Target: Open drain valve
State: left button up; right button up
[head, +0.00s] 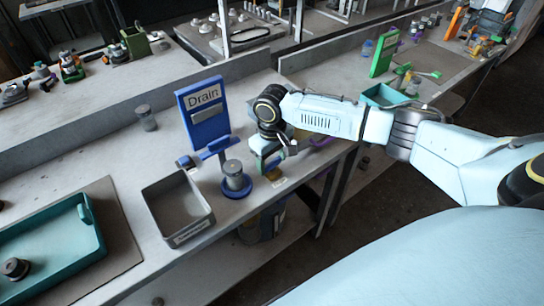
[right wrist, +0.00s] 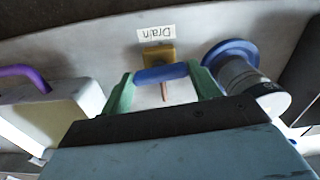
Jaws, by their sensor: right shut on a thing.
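The drain valve shows in the right wrist view as a blue bar handle (right wrist: 161,73) above a yellow block (right wrist: 158,53), with a copper-coloured stem below it. A "Drain" label (right wrist: 156,33) lies beside it, and this label also shows in the head view (head: 279,183). My right gripper (head: 267,167) has green fingers, which are shut on the two ends of the blue handle in the right wrist view (right wrist: 161,82). In the head view the gripper hides most of the valve. My left gripper is not in view.
A blue "Drain" sign (head: 205,112) stands behind the valve. A grey cylinder on a blue round base (head: 235,178) is close beside my right gripper. A grey open tray (head: 160,225) and a teal tray (head: 60,268) are further left. A purple handle (right wrist: 25,73) is near the gripper.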

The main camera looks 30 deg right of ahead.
jog(key=n+p, duration=0.3)
jog(key=shift+r, duration=0.25)
jog(key=n+p, duration=0.2)
jog(key=n, duration=0.3)
jog(key=shift+f+p, duration=0.1)
jog(key=shift+p, duration=0.2)
jog(key=n+p, duration=0.1)
jog(key=n, duration=0.2)
jog(key=shift+w+n, duration=0.1)
jog(key=shift+n, duration=1.8)
jog(key=o, duration=1)
jog(key=shift+f, duration=0.1)
